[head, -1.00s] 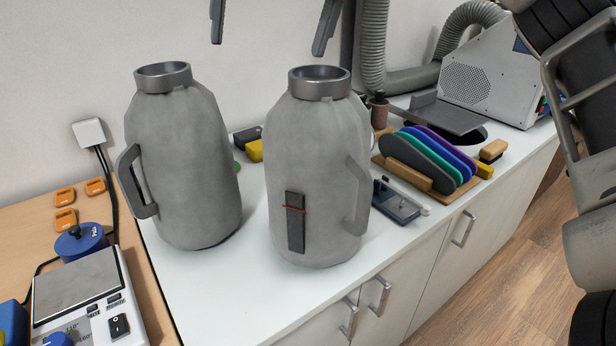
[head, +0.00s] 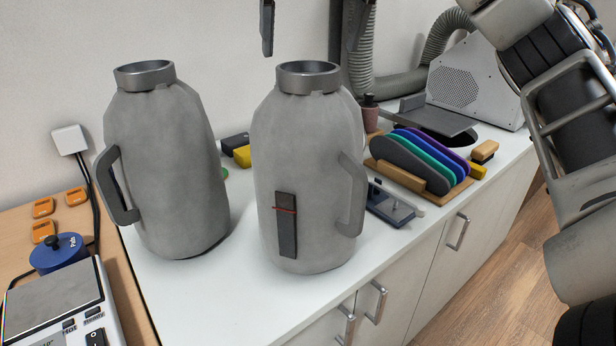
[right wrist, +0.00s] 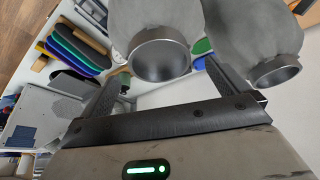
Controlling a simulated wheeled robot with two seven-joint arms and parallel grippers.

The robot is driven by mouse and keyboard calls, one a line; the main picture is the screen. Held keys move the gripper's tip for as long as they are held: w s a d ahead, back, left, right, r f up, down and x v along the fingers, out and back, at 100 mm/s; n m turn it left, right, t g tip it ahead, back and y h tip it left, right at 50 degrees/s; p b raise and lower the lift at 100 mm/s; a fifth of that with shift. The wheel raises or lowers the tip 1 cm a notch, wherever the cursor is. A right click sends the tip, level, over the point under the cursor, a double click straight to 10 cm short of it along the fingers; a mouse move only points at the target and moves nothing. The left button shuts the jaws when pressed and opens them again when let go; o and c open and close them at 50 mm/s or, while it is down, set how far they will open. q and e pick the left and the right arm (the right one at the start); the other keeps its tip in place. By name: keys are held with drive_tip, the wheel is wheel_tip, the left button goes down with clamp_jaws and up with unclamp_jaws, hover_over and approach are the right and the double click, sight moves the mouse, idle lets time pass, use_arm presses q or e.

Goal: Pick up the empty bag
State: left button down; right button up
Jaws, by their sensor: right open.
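Two grey bags shaped like jugs stand upright on the white counter, each with a metal ring neck and a side handle. The left bag (head: 165,170) has its handle on the left. The right bag (head: 325,150) has its handle on the right and a dark strip with a red line on its front. I cannot see whether either is empty. My right gripper (head: 310,48) is open, its fingers above and on either side of the right bag's neck. In the right wrist view, the right bag (right wrist: 157,55) shows between the open fingers, the left bag (right wrist: 268,65) beside it.
A wooden rack (head: 410,164) of coloured insoles and a blue-grey device (head: 390,207) stand right of the bags. A white perforated machine (head: 475,80) with a grey hose is behind. A scale (head: 60,305) is at lower left. The counter's front is clear.

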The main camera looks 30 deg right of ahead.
sight(309, 67)
drive_tip(key=x, duration=0.5)
drive_tip(key=shift+w+d+r+b, duration=0.1)
drive_tip(key=shift+w+d+b, duration=0.05)
drive_tip(key=shift+b, duration=0.15)
drive_tip(key=c, duration=1.6)
drive_tip(key=shift+r, duration=0.1)
